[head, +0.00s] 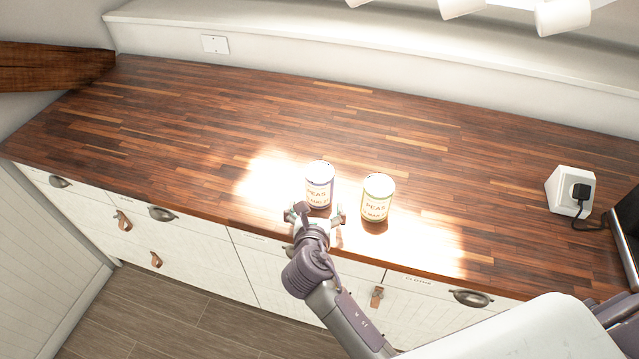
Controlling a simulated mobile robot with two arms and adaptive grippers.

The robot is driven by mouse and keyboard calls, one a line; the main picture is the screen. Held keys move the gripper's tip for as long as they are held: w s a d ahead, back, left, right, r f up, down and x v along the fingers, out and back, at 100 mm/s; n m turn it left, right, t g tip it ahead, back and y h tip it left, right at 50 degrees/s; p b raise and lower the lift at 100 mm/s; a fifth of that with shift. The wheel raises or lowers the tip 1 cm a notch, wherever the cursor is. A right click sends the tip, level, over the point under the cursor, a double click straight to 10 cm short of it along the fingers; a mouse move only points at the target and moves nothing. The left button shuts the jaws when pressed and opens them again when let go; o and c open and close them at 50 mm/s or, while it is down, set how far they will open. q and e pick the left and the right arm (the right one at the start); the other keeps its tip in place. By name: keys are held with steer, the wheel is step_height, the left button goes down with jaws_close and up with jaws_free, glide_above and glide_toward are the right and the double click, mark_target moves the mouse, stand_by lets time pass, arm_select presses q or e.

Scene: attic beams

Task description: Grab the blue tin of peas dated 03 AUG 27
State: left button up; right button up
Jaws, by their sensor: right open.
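The blue-banded tin of peas (319,184) stands upright on the wooden worktop, near its front edge. Its label reads PEAS with a date line below; the date is small and partly hidden, and looks like AUG. A second tin of peas with a green band (377,198) stands upright just to its right; its date is hard to read, perhaps MAR. My right gripper (317,214) is open, at the near side of the blue tin, its fingers spread to the tin's lower left and lower right. I cannot tell whether they touch it. My left gripper is out of view.
The wooden worktop (200,120) is clear to the left and behind the tins. A white socket block with a black plug (569,190) stands at the right, by a dark appliance (629,225). White drawers (180,245) with handles lie below the front edge.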

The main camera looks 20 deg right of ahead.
mark_target(317, 199)
steer(key=x, duration=0.2)
steer(key=shift+w+d+f, duration=0.1)
steer(key=shift+w+f, duration=0.05)
steer(key=shift+w, duration=0.2)
steer(key=shift+w+d, duration=0.15)
steer(key=shift+w, duration=0.1)
steer(key=p+x, duration=0.1)
steer(key=x, duration=0.3)
steer(key=shift+w+d, duration=0.25)
steer(key=shift+s, duration=0.15)
steer(key=shift+c, duration=1.3)
steer(key=c, duration=1.3)
steer(key=shift+c, duration=0.5)
